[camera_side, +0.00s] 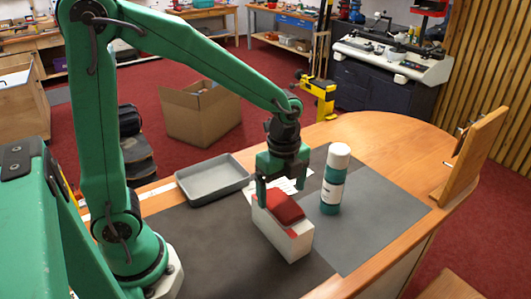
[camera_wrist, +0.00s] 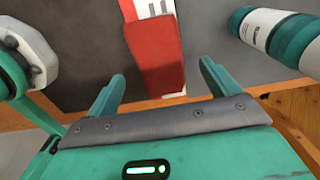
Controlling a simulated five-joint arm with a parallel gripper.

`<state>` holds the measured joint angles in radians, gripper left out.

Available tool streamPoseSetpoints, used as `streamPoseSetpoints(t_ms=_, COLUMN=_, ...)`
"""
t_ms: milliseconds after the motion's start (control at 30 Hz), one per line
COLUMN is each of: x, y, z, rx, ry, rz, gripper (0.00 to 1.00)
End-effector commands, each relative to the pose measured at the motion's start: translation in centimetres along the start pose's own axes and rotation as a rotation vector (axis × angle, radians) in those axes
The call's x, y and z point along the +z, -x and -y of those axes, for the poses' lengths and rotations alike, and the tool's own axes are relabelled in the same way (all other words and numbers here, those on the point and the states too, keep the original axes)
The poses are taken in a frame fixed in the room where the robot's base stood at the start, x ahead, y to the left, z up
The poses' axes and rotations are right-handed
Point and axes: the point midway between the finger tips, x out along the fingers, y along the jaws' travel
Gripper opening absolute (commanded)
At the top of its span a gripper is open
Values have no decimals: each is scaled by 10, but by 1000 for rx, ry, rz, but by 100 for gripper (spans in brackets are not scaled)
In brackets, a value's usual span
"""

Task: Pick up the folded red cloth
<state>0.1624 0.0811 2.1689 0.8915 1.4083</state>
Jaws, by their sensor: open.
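The folded red cloth (camera_side: 285,207) lies on top of a white box (camera_side: 290,240) on the bench. In the wrist view the red cloth (camera_wrist: 155,50) lies ahead of and partly between the fingers, with a bit of white surface beyond it. My gripper (camera_side: 281,187) is open and points down, just above and behind the cloth in the side view. In the wrist view my gripper (camera_wrist: 162,70) has its fingers apart, one toward each side of the cloth, with nothing held. Whether a finger touches the cloth I cannot tell.
A teal and white bottle (camera_side: 332,185) stands close to the right of the gripper; it also shows in the wrist view (camera_wrist: 265,30). A grey tray (camera_side: 188,193) lies to the left. A wooden stand (camera_side: 470,155) rises at the bench's right end. The dark mat's front is clear.

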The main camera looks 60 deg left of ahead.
Motion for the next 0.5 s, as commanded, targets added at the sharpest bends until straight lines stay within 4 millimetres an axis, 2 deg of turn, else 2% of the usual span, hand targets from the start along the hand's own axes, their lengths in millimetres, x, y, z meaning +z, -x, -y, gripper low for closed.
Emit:
streamPoseSetpoints(t_ms=200, x=0, y=-24, z=0, rx=3, ry=0, rz=1, gripper=87)
streamPoseSetpoints(t_ms=500, x=0, y=-29, z=0, rx=0, ry=0, rz=0, gripper=87)
